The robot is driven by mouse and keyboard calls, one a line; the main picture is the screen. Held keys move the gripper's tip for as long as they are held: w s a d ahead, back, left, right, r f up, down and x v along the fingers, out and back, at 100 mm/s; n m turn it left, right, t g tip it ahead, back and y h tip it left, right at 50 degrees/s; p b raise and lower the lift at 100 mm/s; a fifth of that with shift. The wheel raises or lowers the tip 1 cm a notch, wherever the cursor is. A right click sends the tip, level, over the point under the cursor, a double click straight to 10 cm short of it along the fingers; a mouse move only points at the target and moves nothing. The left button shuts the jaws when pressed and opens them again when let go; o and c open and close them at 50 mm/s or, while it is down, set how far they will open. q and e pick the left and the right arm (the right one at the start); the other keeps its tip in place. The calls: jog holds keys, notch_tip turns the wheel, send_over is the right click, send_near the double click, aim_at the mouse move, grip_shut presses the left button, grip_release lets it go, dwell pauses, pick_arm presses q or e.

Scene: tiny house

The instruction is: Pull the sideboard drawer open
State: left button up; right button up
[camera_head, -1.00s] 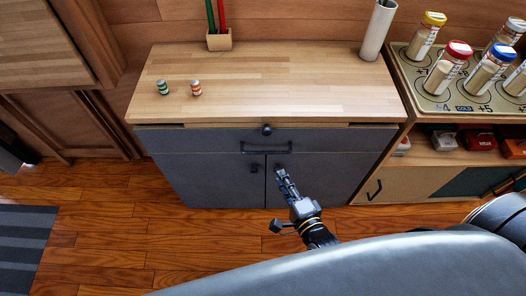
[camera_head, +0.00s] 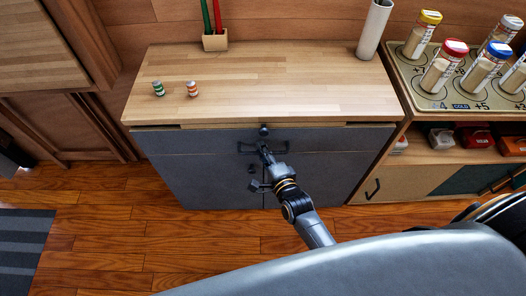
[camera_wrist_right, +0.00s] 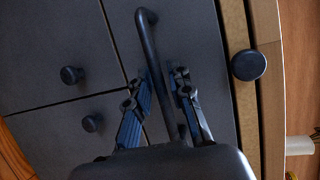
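The wooden-topped sideboard (camera_head: 330,80) has a wide grey drawer (camera_head: 195,141) under its top, and the drawer looks shut. The drawer has a dark bar handle (camera_head: 300,148), which also shows in the right wrist view (camera_wrist_right: 151,45). My right gripper (camera_head: 263,147) is at the middle of this handle. In the right wrist view my right gripper (camera_wrist_right: 164,78) is open, with one finger on each side of the bar. Its fingers stand apart, and I cannot tell whether either touches the bar. My left gripper is not in view.
A round dark knob (camera_head: 264,130) sits just above the handle. Grey doors (camera_head: 195,180) with small knobs are below the drawer. Two small striped jars (camera_head: 192,89), a pencil box (camera_head: 215,42) and a white cylinder (camera_head: 375,30) stand on top. Wooden floor (camera_head: 110,245) is clear in front.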

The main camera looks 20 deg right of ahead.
grip_shut()
jog(key=shift+s, duration=0.1)
jog(key=s+a+p, duration=0.2)
jog(key=s+a, duration=0.1)
jog(key=s, duration=0.7)
jog(key=s+a+p, duration=0.2)
jog(key=s+a, duration=0.1)
jog(key=s, duration=0.8)
jog(key=shift+s+p, duration=0.15)
jog(key=shift+p, duration=0.2)
jog(key=shift+a, duration=0.1)
grip_release()
